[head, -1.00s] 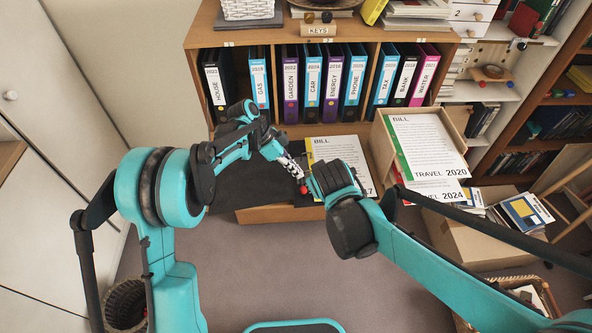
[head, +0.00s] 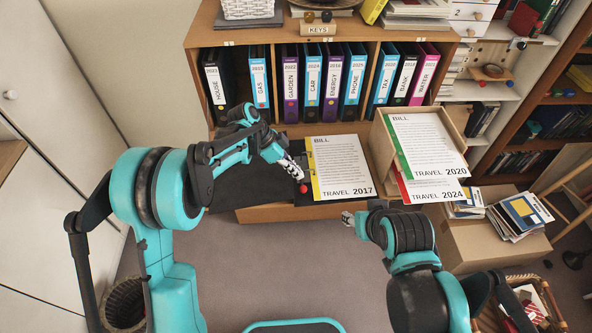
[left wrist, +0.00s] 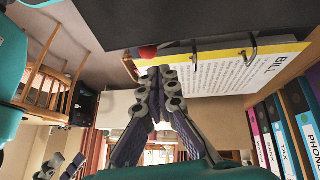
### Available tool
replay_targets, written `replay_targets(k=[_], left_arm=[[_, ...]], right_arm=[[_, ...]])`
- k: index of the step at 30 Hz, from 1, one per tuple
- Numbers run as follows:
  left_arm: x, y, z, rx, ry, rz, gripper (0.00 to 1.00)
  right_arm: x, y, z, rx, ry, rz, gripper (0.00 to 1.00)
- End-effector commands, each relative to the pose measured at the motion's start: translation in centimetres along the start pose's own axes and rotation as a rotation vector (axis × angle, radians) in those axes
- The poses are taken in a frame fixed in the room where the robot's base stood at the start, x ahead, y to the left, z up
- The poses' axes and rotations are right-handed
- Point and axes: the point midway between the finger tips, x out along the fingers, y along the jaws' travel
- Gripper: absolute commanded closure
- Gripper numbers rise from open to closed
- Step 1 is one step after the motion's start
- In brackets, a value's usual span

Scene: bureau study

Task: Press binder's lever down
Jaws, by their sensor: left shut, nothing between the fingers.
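A black binder (head: 250,187) lies open on the desk. A sheet headed BILL, TRAVEL 2017 (head: 340,165), with a yellow strip, lies on its right part. The binder's lever shows as a red knob (head: 303,188) at the sheet's lower left, and also in the left wrist view (left wrist: 148,51). Metal rings (left wrist: 251,47) rise through the sheet. My left gripper (head: 296,171) is shut and empty, its tips close by the red knob; whether they touch it I cannot tell. My right gripper (head: 349,218) hangs in front of the desk edge, apart from the binder.
A wooden tray (head: 382,153) at the right holds sheets marked TRAVEL 2020 (head: 430,145) and TRAVEL 2024 (head: 437,191). A row of labelled binders (head: 333,80) stands in the shelf behind. A cardboard box (head: 480,240) with booklets stands at the right.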

Motion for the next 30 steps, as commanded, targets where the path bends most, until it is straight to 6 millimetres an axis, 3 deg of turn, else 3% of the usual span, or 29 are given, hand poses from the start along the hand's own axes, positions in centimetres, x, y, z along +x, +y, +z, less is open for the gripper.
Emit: replay_targets(k=[8,21,30], left_arm=[[-1.3,-0.1,0.0,-0.001,0.000,-0.001,1.00],[-10.1,-0.1,0.1,-0.001,0.000,0.000,1.00],[-12.0,0.0,0.0,0.000,0.000,0.000,1.00]], right_arm=[[0.0,0.0,0.0,-0.002,0.000,0.000,0.56],[0.0,0.0,0.0,-0.002,0.000,0.000,0.56],[0.0,0.0,0.0,-0.002,0.000,0.000,0.56]])
